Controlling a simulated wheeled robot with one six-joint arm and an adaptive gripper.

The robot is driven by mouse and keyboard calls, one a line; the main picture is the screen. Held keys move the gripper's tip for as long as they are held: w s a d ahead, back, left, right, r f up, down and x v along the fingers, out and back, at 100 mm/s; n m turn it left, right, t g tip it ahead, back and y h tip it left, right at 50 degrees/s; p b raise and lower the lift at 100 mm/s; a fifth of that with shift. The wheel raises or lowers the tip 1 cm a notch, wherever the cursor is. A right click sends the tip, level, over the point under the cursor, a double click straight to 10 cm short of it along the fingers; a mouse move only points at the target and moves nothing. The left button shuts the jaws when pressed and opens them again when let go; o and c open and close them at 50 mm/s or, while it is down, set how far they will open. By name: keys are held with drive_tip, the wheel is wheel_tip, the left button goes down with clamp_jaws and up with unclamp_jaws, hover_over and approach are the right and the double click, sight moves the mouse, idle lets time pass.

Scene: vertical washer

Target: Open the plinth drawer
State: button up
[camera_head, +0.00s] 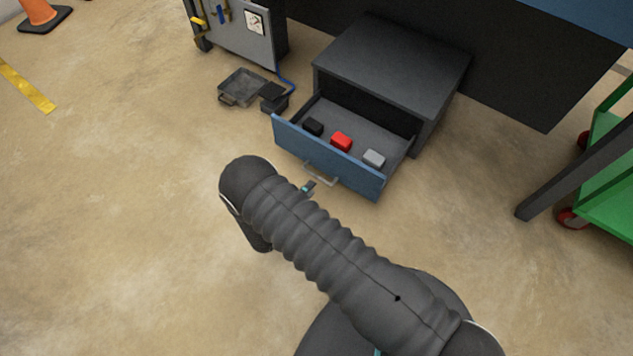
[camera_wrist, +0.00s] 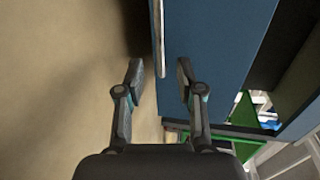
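The plinth drawer has a blue front (camera_head: 330,158) and stands pulled out of its dark grey housing (camera_head: 392,62). Its inside shows in the head view. The metal handle (camera_head: 321,175) is on the blue front. In the wrist view the drawer front (camera_wrist: 215,45) fills the upper middle, and the handle (camera_wrist: 158,40) is a pale upright bar. My gripper (camera_wrist: 160,72) is open, with a finger on each side of the handle's line and no visible contact. In the head view my arm hides most of the gripper; a small part (camera_head: 307,188) shows beside the handle.
A black block (camera_head: 313,127), a red block (camera_head: 341,141) and a grey block (camera_head: 374,158) lie in the drawer. A small tray (camera_head: 241,87) sits on the floor left of the housing. A green cart (camera_head: 612,190) stands at right. The floor in front is clear.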

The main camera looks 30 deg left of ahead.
drive_tip(key=v, duration=0.5)
idle(0.6)
